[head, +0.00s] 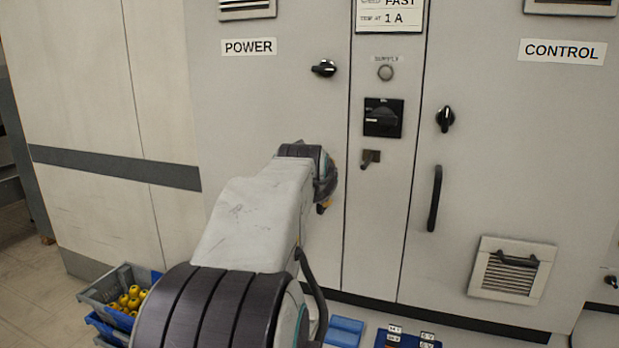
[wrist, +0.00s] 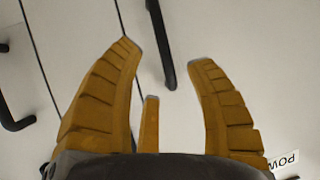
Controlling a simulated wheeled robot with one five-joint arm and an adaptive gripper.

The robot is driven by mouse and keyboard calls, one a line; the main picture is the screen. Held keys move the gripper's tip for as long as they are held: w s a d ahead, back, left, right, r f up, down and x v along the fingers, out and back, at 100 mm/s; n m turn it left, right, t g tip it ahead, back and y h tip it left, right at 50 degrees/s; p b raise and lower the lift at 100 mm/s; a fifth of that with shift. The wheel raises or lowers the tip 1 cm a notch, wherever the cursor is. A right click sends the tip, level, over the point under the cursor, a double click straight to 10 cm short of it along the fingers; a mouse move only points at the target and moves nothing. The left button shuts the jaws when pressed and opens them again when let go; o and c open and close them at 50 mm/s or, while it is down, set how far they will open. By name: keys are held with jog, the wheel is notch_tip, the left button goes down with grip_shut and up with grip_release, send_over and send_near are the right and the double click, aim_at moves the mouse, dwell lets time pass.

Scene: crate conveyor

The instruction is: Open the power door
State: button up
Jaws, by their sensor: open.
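The power door (head: 240,110) is a pale cabinet door with a POWER label (head: 249,47); it appears shut, flush with the panel beside it. Its black knob (head: 324,68) points roughly sideways. In the wrist view, a black bar handle (wrist: 160,42) stands ahead of my open gripper (wrist: 168,55), its lower end between the yellow fingertips. The fingers are not closed on it, and I cannot tell how far it is in depth. In the head view my arm hides this handle and most of my gripper (head: 323,207).
The control door (head: 500,160) at right has an upright knob (head: 445,118), a black handle (head: 435,198) and a vent (head: 511,270). The narrow middle panel carries a black switch (head: 383,117) and a small lever (head: 370,158). A grey crate (head: 98,293) with yellow items stands at lower left.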

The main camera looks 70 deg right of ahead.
jog(key=p, duration=0.2)
send_over(322, 208)
jog(key=shift+w+d+f+h, duration=0.1)
jog(key=shift+d+f+h, duration=0.15)
jog(key=shift+f, duration=0.55)
jog(key=shift+o, duration=0.2)
jog(key=shift+a, duration=0.1)
grip_shut()
